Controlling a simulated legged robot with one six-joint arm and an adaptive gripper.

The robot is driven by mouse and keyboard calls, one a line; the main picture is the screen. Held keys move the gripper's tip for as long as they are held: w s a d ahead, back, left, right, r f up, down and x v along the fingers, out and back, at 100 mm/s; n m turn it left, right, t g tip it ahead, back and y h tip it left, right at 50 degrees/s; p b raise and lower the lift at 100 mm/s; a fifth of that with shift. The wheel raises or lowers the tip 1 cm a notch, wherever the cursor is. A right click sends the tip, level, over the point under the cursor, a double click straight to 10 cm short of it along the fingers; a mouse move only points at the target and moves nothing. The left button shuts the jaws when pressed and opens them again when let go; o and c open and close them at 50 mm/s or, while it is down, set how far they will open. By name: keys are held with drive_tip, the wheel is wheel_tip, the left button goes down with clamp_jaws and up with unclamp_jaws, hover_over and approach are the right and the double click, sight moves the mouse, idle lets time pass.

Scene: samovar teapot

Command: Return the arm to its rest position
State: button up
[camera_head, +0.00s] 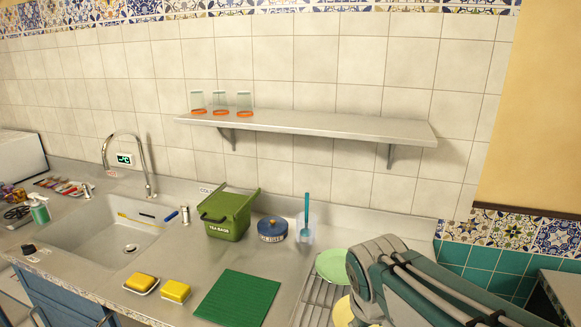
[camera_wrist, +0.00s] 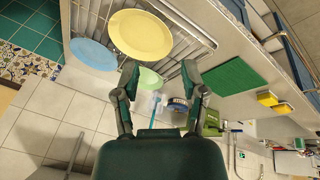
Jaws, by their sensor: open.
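My arm (camera_head: 425,287) is at the lower right of the head view, raised and bent over the right end of the counter. My gripper itself cannot be made out in the head view. In the wrist view my gripper (camera_wrist: 159,74) is open, with its two dark green fingers spread apart and nothing held. Beyond the fingers are a yellow plate (camera_wrist: 141,34), a light blue plate (camera_wrist: 93,54) and a pale green plate (camera_wrist: 149,79) at the drying rack. The pale green plate (camera_head: 332,264) and part of the yellow plate (camera_head: 343,312) show beside my arm in the head view.
A green mat (camera_head: 237,298), two yellow sponges (camera_head: 175,291), a green tea-bags bin (camera_head: 228,220), a blue lidded pot (camera_head: 272,231) and a clear cup (camera_head: 307,237) with a teal utensil stand on the counter. The sink (camera_head: 125,246) is left. A wall shelf (camera_head: 330,125) holds three glasses.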

drive_tip(key=s+d+r+m+t+y, duration=0.1)
drive_tip(key=s+d+m+t, duration=0.1)
drive_tip(key=s, duration=0.8)
drive_tip(key=shift+s+r+m, duration=0.35)
drive_tip(key=shift+m, duration=0.45)
